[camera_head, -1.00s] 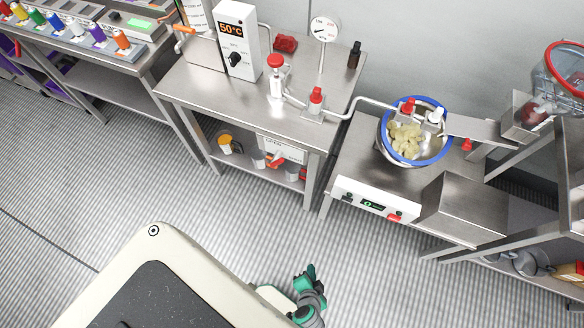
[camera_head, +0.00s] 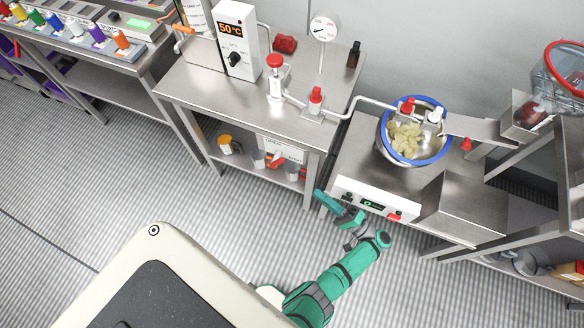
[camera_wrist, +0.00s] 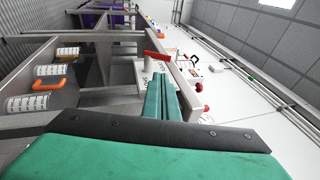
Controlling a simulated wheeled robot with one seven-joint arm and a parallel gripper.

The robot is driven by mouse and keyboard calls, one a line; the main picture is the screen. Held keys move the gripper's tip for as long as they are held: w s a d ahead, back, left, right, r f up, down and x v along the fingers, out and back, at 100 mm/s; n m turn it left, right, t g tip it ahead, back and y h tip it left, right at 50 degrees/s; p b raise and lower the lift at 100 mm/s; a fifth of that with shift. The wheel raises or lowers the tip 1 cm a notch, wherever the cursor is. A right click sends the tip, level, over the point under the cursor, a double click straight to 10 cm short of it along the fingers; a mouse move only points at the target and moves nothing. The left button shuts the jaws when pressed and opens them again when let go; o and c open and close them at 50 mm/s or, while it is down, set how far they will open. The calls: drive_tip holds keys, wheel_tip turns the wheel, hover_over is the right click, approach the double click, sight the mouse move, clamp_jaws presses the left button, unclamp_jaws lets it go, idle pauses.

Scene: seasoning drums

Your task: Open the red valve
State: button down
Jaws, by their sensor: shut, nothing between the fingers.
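The red valve lever (camera_head: 276,159) is on the front of the left steel table, by a white plate (camera_head: 284,148) that reads OPEN. In the wrist view, a red bar-shaped handle (camera_wrist: 155,58), which looks like the same lever, lies just beyond the fingertips. My gripper (camera_head: 319,194) is shut and empty, to the right of the lever and near the table's right front leg. Its green fingers also show pressed together in the wrist view (camera_wrist: 160,80). A gap between fingers and lever shows in the head view.
The right table with a control panel (camera_head: 372,204) and a blue-rimmed bowl (camera_head: 414,162) stands close to my gripper. The floor in front of the left table is clear.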

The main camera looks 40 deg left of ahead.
drive_tip(key=r+x, duration=0.2)
drive_tip(key=x, duration=1.2)
drive_tip(key=shift+d+r+n+g+y, duration=0.3)
drive_tip(key=shift+d+g+y, duration=0.05)
drive_tip(key=shift+g+y, duration=0.05)
drive_tip(key=shift+w, duration=0.1)
